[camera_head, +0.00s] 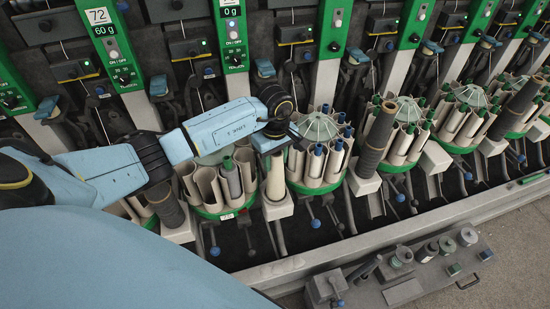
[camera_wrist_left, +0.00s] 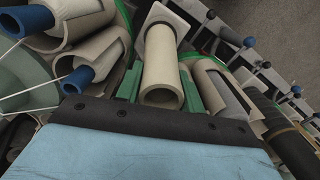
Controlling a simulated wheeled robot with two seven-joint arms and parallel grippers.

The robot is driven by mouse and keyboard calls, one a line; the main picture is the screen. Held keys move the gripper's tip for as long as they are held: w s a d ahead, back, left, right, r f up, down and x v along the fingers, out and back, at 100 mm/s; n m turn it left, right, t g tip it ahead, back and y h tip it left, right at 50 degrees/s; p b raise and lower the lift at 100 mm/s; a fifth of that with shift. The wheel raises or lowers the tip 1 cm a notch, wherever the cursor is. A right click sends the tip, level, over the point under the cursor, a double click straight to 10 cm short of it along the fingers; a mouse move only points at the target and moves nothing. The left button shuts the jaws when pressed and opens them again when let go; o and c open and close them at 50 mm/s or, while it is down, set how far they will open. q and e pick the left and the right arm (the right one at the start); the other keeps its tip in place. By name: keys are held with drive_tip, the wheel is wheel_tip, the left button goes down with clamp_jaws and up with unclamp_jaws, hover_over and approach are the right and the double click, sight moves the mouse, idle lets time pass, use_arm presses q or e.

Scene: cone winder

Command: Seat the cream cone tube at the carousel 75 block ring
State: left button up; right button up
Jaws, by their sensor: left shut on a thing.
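The cream cone tube (camera_head: 277,178) stands roughly upright above a pale square block (camera_head: 278,207) between two carousels. My left gripper (camera_head: 274,147) is shut on its upper part. In the left wrist view the cream tube (camera_wrist_left: 162,78) shows its open near end, with green pieces close on both sides. Its far end reaches the pale block (camera_wrist_left: 161,17) there. The tube lines up with the block, but I cannot tell whether it is fully down on it. The ring itself is hidden by the tube. My right gripper is not in view.
Carousels with pale pockets stand close on the left (camera_head: 215,190) and right (camera_head: 318,160) of the tube. A dark wound cone (camera_head: 376,140) stands on another block to the right. Winder panels (camera_head: 232,35) rise behind. A grey tool tray (camera_head: 405,270) lies in front.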

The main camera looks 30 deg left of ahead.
use_arm(q)
drive_tip(key=shift+f+b, duration=0.35)
drive_tip(key=shift+f, duration=0.15)
drive_tip(key=o, duration=1.2)
drive_tip(key=shift+c, duration=0.2)
drive_tip(key=shift+r, duration=0.1)
wheel_tip(320, 180, up, 13)
drive_tip(key=shift+r, duration=0.15)
